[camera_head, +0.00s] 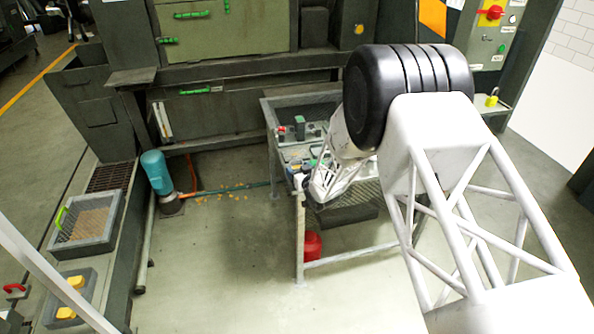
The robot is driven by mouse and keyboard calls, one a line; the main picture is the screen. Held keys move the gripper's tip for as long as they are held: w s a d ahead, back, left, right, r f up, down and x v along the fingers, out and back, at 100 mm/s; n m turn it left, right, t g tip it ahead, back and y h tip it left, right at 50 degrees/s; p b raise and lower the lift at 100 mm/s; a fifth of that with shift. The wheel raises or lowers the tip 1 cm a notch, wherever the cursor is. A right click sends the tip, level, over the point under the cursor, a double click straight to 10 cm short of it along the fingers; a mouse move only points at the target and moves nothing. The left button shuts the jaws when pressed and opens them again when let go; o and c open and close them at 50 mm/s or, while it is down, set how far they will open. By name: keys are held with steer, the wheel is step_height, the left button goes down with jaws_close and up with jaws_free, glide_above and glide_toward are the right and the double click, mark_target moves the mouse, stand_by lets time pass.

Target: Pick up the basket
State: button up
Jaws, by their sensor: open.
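A grey rectangular basket (112,204) with a light mesh-like floor stands on the dark ledge at the left. A bright green handle (61,218) shows at its left side. My arm reaches in from the right, and its white lattice forearm slopes down over the table in the middle. The forearm's far end is well to the right of the basket and apart from it. My gripper's fingers cannot be made out there.
A metal-framed table (299,237) with several small items stands in the middle, with a red container (312,245) below. A teal motor-like unit (157,173) stands right of the basket. A grey tray with yellow pieces (66,312) lies in front of the basket. The floor (225,265) between ledge and table is mostly clear.

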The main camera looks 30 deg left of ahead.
stand_by(0.5)
steer(key=c, duration=0.8)
steer(key=shift+r, duration=0.1)
steer(key=f+v, duration=0.3)
steer(key=v, duration=1.4)
steer(key=shift+s+d, duration=0.3)
steer(key=shift+d, duration=0.25)
steer(key=shift+w+a+r, duration=0.1)
steer(key=shift+r, duration=0.05)
steer(key=w+a+r, duration=0.7)
steer(key=w, duration=0.4)
steer(key=w+a+r, duration=0.7)
steer(key=w, duration=0.5)
steer(key=shift+w+r, duration=0.1)
